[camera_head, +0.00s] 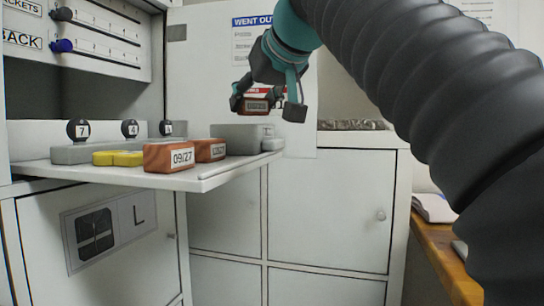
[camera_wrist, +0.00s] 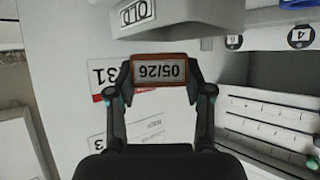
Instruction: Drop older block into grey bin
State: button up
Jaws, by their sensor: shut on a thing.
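My gripper (camera_head: 268,103) is shut on an orange-brown block (camera_head: 257,106), held in the air above the right end of the shelf. In the wrist view the block (camera_wrist: 160,70) sits between both fingers, and its white label reads 05/26 upside down. A grey bin (camera_head: 238,138) stands at the right end of the shelf, below my gripper. In the wrist view a grey bin (camera_wrist: 185,18) with an OLD label is at the top, apart from the block; its inside is hidden. Another orange-brown block (camera_head: 170,156), labelled 09/27, is on the shelf.
A further orange-brown block (camera_head: 210,150), its label unclear, is behind the 09/27 one. A white cabinet (camera_head: 325,215) stands behind.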

jog(key=shift+f, duration=0.55)
jog(key=o, duration=1)
jog(key=v, duration=1.2)
jog(key=shift+d, duration=0.1)
